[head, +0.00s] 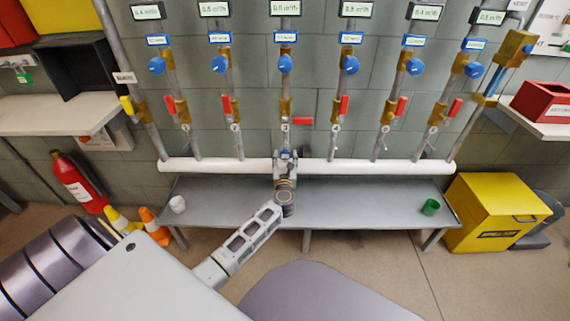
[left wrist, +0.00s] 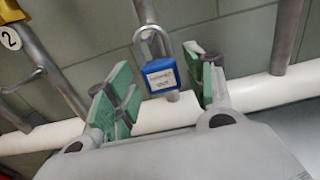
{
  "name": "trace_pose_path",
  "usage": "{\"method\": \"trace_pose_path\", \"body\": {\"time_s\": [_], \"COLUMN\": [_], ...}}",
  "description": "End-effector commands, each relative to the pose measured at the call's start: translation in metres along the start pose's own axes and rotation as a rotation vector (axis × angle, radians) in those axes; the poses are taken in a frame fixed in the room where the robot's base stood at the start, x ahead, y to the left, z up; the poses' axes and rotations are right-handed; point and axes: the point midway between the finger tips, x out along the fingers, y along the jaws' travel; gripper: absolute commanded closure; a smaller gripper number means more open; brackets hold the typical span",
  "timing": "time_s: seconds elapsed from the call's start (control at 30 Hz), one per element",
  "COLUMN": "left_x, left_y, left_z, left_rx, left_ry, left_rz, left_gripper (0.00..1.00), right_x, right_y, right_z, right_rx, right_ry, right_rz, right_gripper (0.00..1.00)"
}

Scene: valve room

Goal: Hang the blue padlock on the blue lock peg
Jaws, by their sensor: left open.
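The blue padlock (left wrist: 161,76) has a silver shackle on top and a white label on its body. In the left wrist view it is upright, between the two green-padded fingers of my left gripper (left wrist: 160,88), with gaps on both sides. In the head view the padlock (head: 284,154) is a small blue patch at my left gripper (head: 285,159), in front of the middle pipe. The gripper is open. I cannot make out the blue lock peg, or whether the shackle is around it. My right gripper is not in view.
A white horizontal pipe (head: 230,165) runs behind the gripper, with several vertical pipes bearing red levers and blue knobs. A grey bench (head: 340,205) below holds a green cup (head: 431,207) and a white cup (head: 177,204). A yellow bin (head: 490,215) stands at right.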

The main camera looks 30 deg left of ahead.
Motion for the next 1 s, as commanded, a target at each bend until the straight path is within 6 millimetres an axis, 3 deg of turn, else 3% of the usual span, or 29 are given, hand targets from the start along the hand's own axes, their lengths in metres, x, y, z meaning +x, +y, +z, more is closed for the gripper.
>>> {"method": "trace_pose_path", "body": {"time_s": [0.5,1.0], "left_x": [0.034,0.038], "left_y": [0.0,0.0], "left_z": [0.0,0.0], "left_rx": [-0.001,0.0], "left_ry": [0.0,0.0], "left_rz": [0.001,0.001], "left_gripper": [0.46,0.49], "right_x": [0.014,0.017], "right_y": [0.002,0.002], "right_z": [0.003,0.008], "right_rx": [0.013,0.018], "right_ry": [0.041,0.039], "right_rz": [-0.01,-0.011], "right_gripper": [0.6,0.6]}}
